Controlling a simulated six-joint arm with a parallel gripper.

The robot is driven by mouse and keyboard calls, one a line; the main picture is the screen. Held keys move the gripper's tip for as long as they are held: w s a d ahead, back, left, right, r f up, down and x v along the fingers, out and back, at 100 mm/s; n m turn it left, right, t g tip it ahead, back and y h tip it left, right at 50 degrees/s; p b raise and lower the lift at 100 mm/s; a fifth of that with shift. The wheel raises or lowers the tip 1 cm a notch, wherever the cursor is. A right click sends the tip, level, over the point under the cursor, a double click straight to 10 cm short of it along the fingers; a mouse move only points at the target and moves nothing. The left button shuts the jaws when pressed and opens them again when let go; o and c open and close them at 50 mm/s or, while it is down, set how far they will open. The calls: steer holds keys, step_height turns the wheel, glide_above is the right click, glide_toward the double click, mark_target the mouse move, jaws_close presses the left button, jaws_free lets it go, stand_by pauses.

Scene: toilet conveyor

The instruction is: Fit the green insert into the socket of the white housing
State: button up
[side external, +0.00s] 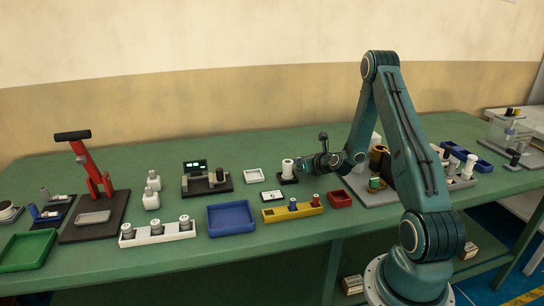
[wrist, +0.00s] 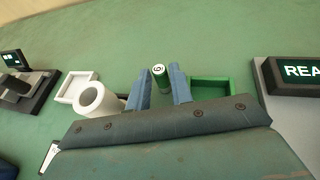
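The green insert (wrist: 160,78) is a small green cylinder with a pale, marked top, seen between my two blue fingers in the wrist view. My gripper (wrist: 160,85) is open, with a narrow gap on each side of the insert; whether the fingers reach around it or stop short is unclear. The white housing (wrist: 95,99) is a hollow white cylinder with its round socket facing up, just left of my left finger. In the side view the housing (side external: 287,166) stands on a dark base, left of my gripper (side external: 308,161). The insert cannot be made out there.
A green tray (wrist: 221,84) lies right of the fingers, and a white tray (wrist: 66,92) left of the housing. A black display unit (wrist: 266,88) stands at far right. A yellow block with pegs (side external: 272,215) and a red tray (side external: 341,205) are in front.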

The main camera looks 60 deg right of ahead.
steer(key=shift+o, duration=1.1)
steer(key=shift+r, duration=0.2)
steer(key=shift+v, duration=3.75)
steer(key=shift+a, duration=0.1)
